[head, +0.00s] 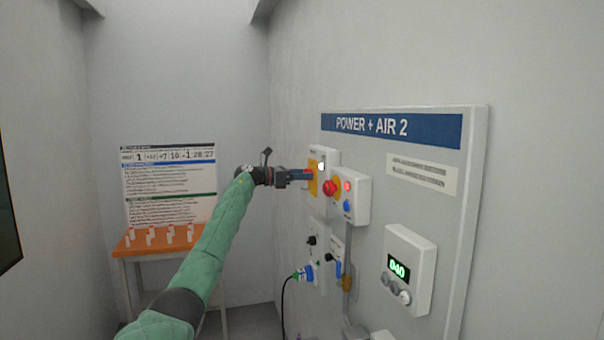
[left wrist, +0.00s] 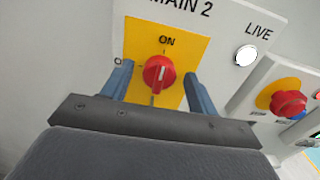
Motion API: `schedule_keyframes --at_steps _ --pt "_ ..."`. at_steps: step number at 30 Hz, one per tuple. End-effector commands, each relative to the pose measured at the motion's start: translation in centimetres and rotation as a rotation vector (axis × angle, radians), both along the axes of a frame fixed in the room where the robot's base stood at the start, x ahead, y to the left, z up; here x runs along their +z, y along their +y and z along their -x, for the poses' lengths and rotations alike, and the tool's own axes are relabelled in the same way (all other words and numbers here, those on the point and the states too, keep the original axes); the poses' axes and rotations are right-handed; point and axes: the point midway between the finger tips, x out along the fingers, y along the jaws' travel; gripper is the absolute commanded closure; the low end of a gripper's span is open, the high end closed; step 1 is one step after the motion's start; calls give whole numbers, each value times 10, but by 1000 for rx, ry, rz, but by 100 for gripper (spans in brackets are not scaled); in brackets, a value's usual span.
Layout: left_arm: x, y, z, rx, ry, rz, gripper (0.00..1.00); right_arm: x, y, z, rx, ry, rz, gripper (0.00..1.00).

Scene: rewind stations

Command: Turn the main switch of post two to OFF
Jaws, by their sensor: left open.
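The main switch is a red knob (left wrist: 159,74) on a yellow plate (left wrist: 142,40) marked "MAIN 2" in the left wrist view. Its white mark stands about upright, in line with the "ON" label above it. In the head view the yellow plate (head: 314,187) is on the wall board, with the knob mostly hidden by my gripper. My left gripper (head: 308,175) is at the plate, open. In the left wrist view its blue fingers (left wrist: 158,88) stand to the left and right of the knob, with gaps on both sides. My right gripper is not in view.
A white "LIVE" lamp (left wrist: 247,55) is right of the switch. Beside it is a box with a red emergency button (head: 330,188) and a blue button (head: 347,206). Below hang plugs and a cable (head: 284,300). A gauge reading "040" (head: 398,270) is lower right. An orange table (head: 130,246) stands behind left.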

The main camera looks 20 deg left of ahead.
Motion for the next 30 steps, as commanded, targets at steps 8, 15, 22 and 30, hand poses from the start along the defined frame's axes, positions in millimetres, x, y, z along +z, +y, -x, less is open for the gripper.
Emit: schedule_keyframes --at_steps 8,15,22,30 --pt "0 -2 -2 0 -1 -1 41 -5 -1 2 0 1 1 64" --pt "0 -2 -1 0 0 0 68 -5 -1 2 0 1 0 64" --pt "0 -2 -1 1 2 1 86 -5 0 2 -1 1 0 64" --pt "0 -1 -2 2 59 39 86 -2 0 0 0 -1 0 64"
